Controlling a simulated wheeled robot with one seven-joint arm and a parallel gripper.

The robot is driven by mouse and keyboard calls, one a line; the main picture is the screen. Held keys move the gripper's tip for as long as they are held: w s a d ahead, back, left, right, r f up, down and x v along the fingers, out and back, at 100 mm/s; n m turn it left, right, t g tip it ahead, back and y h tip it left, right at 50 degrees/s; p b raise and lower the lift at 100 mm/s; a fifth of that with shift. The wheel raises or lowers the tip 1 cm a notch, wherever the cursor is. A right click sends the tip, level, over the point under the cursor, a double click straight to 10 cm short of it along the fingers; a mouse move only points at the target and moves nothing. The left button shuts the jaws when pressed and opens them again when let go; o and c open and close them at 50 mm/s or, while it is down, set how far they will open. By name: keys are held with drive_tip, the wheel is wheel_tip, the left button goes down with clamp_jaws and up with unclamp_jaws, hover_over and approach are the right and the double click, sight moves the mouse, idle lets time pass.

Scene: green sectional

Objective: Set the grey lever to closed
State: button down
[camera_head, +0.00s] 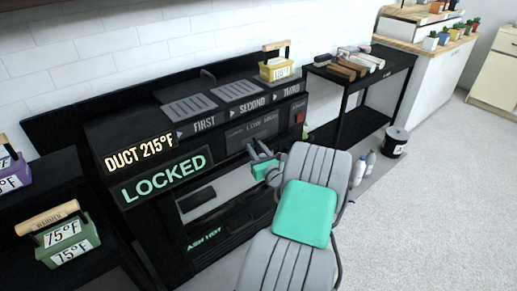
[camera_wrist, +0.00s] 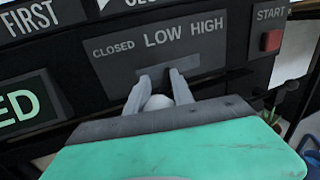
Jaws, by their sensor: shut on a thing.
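The grey lever (camera_wrist: 157,102) shows as a pale rounded knob between the fingers of my gripper (camera_wrist: 159,77) in the wrist view. My gripper is shut on it. The lever sits in front of a dark panel (camera_wrist: 205,62) labelled CLOSED, LOW and HIGH from left to right. The fingers stand roughly below LOW, right of CLOSED. The lever's base and exact slot position are hidden by my fingers. In the head view my gripper (camera_head: 259,152) reaches the front of the black machine, just under the same panel (camera_head: 252,131); the lever cannot be made out there.
A red START button (camera_wrist: 271,40) is right of the panel. A lit LOCKED sign (camera_head: 165,176) and a DUCT 215°F sign (camera_head: 140,153) are at left. An ASH HOT label (camera_head: 204,240) is below.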

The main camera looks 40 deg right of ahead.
drive_tip(key=shift+w+a, duration=0.25)
drive_tip(key=shift+a, duration=0.1)
drive_tip(key=c, duration=1.3)
unclamp_jaws()
drive_tip(key=shift+w+a, duration=0.1)
drive_tip(key=shift+a, duration=0.05)
drive_tip(key=shift+o, duration=0.9)
drive_tip(key=shift+s+d, duration=0.2)
drive_tip(key=shift+d, duration=0.1)
drive_tip(key=shift+a, duration=0.1)
drive_tip(key=shift+s, duration=0.15)
drive_tip(key=s+a, duration=0.5)
drive_tip(key=s, duration=0.2)
drive_tip(key=shift+p, duration=0.3)
drive_tip(key=shift+r+p, duration=0.1)
drive_tip(key=shift+p, duration=0.2)
